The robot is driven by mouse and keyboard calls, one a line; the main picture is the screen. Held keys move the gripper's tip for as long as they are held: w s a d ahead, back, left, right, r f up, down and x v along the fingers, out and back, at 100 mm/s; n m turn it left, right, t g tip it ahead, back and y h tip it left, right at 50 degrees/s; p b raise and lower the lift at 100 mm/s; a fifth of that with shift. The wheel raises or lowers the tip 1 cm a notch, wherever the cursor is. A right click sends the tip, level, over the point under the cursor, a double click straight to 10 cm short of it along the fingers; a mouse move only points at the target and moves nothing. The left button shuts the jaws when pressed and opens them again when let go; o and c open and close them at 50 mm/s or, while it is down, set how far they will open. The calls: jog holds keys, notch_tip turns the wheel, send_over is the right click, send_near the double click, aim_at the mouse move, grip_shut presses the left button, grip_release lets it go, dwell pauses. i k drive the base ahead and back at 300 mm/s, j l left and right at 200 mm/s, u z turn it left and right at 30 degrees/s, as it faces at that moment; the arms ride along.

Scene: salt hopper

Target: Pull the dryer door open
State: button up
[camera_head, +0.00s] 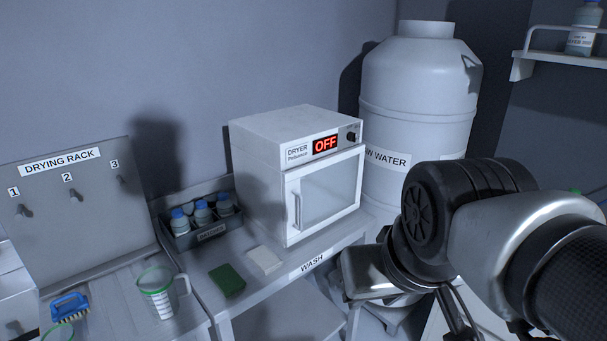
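The dryer (268,150) is a white box on the wash counter, with a red "OFF" display (325,145) and a dark knob beside it. Its door (328,192) has a pale window and looks closed. A vertical handle (297,212) stands on the door's left side. My arm comes in from the right, in front of the water tank and to the right of the dryer. My gripper's fingers cannot be made out clearly; the end of the arm is low, apart from the door handle.
A crate of bottles (203,237) stands left of the dryer. A green sponge (227,280) and a white block (264,260) lie in front. A jug (157,293), a blue brush (70,307) and a drying rack (75,200) are left. A large water tank (418,90) stands behind.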

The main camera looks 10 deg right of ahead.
aim_at(294, 233)
jog(key=z, duration=0.1)
jog(key=i+l+u, duration=0.3)
jog(key=i, duration=0.15)
jog(key=i+l+u, duration=0.35)
jog(key=i+l, duration=0.05)
jog(key=i, duration=0.05)
